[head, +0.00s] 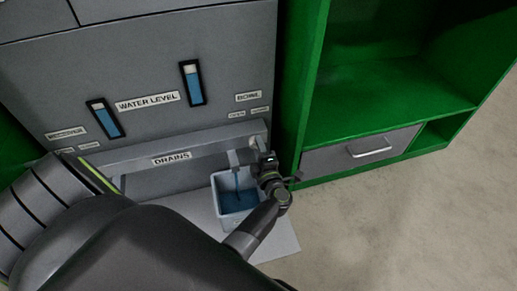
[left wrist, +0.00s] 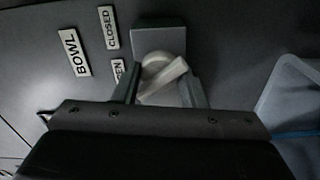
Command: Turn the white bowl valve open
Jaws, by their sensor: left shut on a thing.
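The white bowl valve (left wrist: 163,74) shows in the left wrist view, on a square grey mount (left wrist: 158,38). Its handle lies slanted, rising to the right. My left gripper (head: 265,168) is at the right end of the drains ledge in the head view. In the left wrist view its fingers (left wrist: 162,92) are on either side of the handle, shut on it. The BOWL label (left wrist: 75,52) and CLOSED label (left wrist: 108,28) are left of the valve. A third label (left wrist: 118,70) is partly hidden, with "EN" readable. My right gripper is not in view.
A pale bin (head: 216,187) holding blue water stands below the drain spout (head: 240,157), close to my left gripper. A thin blue stream runs into it. Two water level gauges (head: 192,83) are on the grey panel. A green shelf (head: 300,120) stands right; floor there is clear.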

